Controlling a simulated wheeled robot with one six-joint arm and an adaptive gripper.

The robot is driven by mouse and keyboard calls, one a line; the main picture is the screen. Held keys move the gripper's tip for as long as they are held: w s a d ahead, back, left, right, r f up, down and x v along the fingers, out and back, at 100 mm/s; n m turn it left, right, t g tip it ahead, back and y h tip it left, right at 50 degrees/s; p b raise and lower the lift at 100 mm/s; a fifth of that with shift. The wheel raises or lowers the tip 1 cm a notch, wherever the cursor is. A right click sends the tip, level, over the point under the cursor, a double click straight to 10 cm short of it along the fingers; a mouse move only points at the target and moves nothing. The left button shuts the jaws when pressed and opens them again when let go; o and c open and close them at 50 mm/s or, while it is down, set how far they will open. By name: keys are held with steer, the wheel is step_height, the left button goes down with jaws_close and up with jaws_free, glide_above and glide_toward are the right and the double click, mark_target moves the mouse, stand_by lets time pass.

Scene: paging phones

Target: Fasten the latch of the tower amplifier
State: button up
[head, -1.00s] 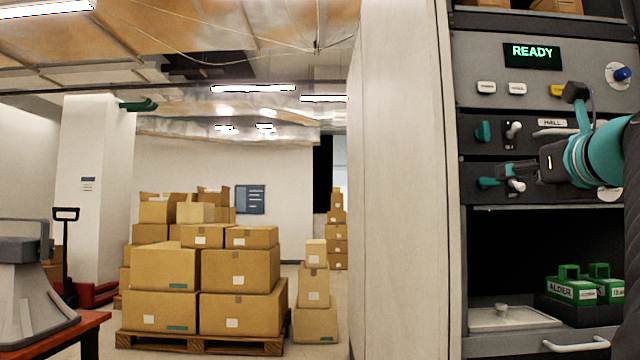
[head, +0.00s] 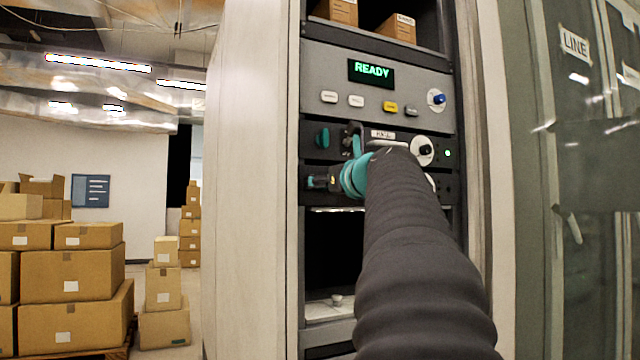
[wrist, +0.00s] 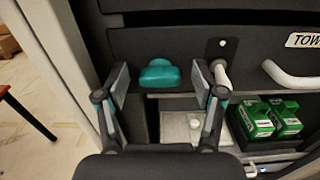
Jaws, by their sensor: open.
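The tower amplifier (wrist: 250,50) is a dark panel whose label, cut off at the frame edge, reads "TOW". Its teal latch (wrist: 160,73) is a rounded handle near the panel's left end in the wrist view. My gripper (wrist: 161,82) is open, with one finger on each side of the latch in the picture. I cannot tell whether either finger touches it. A pale lever (wrist: 221,74) on a dark plate stands just right of the right finger. In the head view my arm covers much of this amplifier, and the gripper (head: 320,182) is small at its left end.
The hall amplifier (head: 383,134) sits directly above, with its own teal latch (head: 322,137). A panel above shows READY (head: 371,72). A white handle (wrist: 290,76) projects at the right. Below is an open bay with green boxes (wrist: 256,121) and a pale tray (wrist: 180,128).

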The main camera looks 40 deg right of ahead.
steer(key=c, duration=1.1)
steer(key=shift+c, duration=0.2)
steer(key=shift+n, duration=0.3)
steer(key=shift+a+f+n+b, duration=0.1)
steer(key=shift+n+b, duration=0.65)
steer(key=shift+n, duration=3.6)
steer(key=shift+a+f+n+b, duration=0.1)
steer(key=shift+n+b, duration=0.6)
steer(key=shift+n, duration=3.65)
